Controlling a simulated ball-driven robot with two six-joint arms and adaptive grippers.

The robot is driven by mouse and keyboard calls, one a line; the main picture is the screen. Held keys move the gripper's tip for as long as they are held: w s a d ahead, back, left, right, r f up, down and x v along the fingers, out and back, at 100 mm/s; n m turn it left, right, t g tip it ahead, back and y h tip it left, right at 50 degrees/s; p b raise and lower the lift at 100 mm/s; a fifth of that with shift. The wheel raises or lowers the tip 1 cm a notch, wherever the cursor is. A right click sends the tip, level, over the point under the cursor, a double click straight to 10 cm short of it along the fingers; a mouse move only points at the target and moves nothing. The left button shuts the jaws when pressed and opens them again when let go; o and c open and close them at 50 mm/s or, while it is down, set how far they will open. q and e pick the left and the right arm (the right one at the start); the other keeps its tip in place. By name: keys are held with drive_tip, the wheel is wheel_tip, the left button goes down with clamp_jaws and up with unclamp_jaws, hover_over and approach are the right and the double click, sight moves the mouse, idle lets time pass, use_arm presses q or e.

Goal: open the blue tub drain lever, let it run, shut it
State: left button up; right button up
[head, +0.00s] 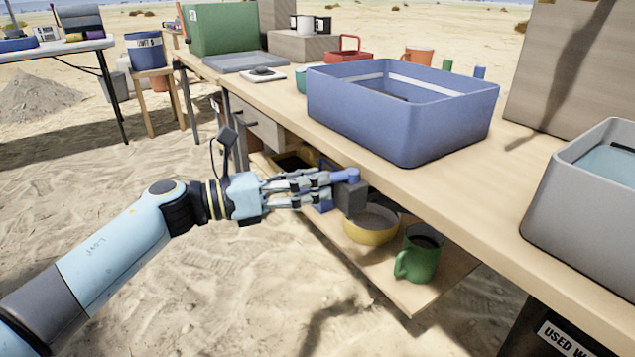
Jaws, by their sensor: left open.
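The blue tub (410,134) stands on the wooden workbench (455,185), with a white line along its inner wall. A small blue lever (347,174) sits below the bench's front edge, on top of a dark grey block (351,201). My left gripper (328,185) reaches in from the left, with its open fingers right at the lever. I cannot tell whether they touch it. A blue piece (323,204) beside the fingers is partly hidden by them. My right gripper is not in view.
On the shelf below stand a yellow bowl (371,228), under the block, and a green mug (420,254). A grey tub (575,200) holding bluish water stands at the right. Behind the blue tub are a red basket (347,56) and an orange mug (417,55). Open sand lies at the left.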

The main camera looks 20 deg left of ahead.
use_arm(q)
drive_tip(key=shift+w+d, duration=0.45)
drive_tip(key=shift+d, duration=0.1)
clamp_jaws()
